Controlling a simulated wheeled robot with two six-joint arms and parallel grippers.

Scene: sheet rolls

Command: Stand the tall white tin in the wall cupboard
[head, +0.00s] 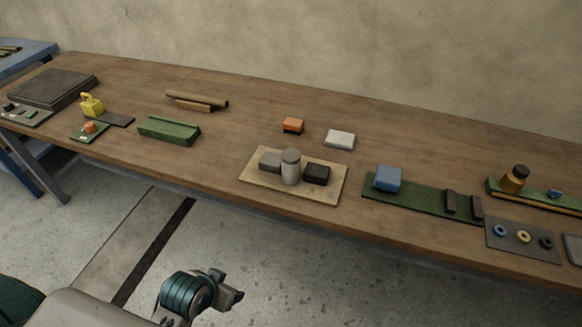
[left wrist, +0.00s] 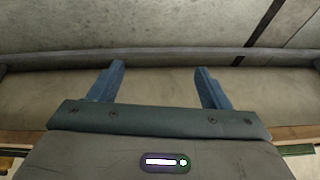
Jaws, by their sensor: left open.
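A tall pale grey-white cylinder (head: 291,168), which looks like the tall white tin, stands upright on a light wooden board (head: 324,190) on the table in the head view. It stands between a grey block (head: 270,161) and a black block (head: 316,174). No wall cupboard shows in either view. My left gripper (left wrist: 160,88) is open in the left wrist view, its two blue fingers apart with nothing between them. A teal joint of my arm shows low in the head view, well short of the tin. My right gripper is not in view.
The long wooden table (head: 235,113) runs along a bare wall. An orange block (head: 293,125) and a white block (head: 340,139) lie behind the board. A green tray (head: 168,130) lies left; a blue block (head: 387,178) sits right. Bare tabletop lies between tray and board.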

